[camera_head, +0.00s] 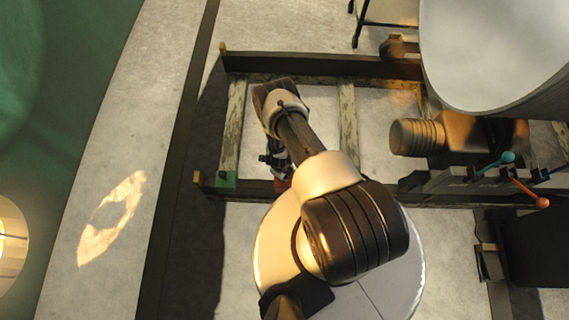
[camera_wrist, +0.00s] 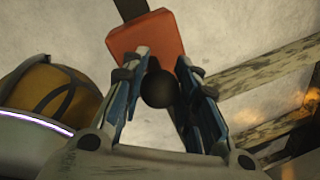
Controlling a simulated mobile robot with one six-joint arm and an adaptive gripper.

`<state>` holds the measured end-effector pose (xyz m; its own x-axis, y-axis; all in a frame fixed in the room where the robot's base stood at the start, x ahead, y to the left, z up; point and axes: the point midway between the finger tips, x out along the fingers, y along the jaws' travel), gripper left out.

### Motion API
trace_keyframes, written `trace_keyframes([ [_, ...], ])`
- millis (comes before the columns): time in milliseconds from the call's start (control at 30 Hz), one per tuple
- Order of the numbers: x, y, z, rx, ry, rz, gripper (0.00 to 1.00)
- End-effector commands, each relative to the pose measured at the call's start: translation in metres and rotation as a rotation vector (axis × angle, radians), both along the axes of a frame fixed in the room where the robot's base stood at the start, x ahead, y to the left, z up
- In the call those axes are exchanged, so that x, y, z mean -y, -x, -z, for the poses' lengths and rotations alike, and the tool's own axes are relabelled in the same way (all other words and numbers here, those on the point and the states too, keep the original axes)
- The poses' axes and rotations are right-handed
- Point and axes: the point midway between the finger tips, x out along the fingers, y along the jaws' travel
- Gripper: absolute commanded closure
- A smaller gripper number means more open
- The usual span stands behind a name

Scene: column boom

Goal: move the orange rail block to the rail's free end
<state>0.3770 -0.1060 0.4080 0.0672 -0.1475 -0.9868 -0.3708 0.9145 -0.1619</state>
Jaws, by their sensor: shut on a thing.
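The orange rail block (camera_wrist: 145,36) shows in the wrist view, just beyond my fingertips, with a round black knob (camera_wrist: 158,89) on it. My gripper (camera_wrist: 165,75) is shut on this knob, one finger on each side. A dark piece of the rail (camera_wrist: 131,8) shows beyond the block. In the head view the block (camera_head: 282,185) is a small orange-red patch on the dark front rail (camera_head: 256,187), mostly hidden by my arm. My gripper (camera_head: 274,158) is there too, partly covered. A green marking (camera_head: 225,180) sits near the rail's left end, left of the block.
The rail between the block and the green marking looks clear. A second dark beam (camera_head: 320,65) runs behind, joined by worn crosspieces (camera_head: 348,120). At the right stand a dark machine (camera_head: 465,135), levers with teal and orange knobs (camera_head: 525,190), and a large grey drum (camera_head: 490,50).

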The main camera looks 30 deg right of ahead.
Motion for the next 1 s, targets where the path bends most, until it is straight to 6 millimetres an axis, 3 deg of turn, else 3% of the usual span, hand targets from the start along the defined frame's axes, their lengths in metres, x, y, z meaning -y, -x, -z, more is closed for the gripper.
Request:
trace_keyframes([
  [433, 0.000, -0.001, 0.000, 0.001, 0.001, 0.000, 1.00],
  [1000, 0.000, -0.001, 0.015, 0.001, 0.001, 0.000, 1.00],
])
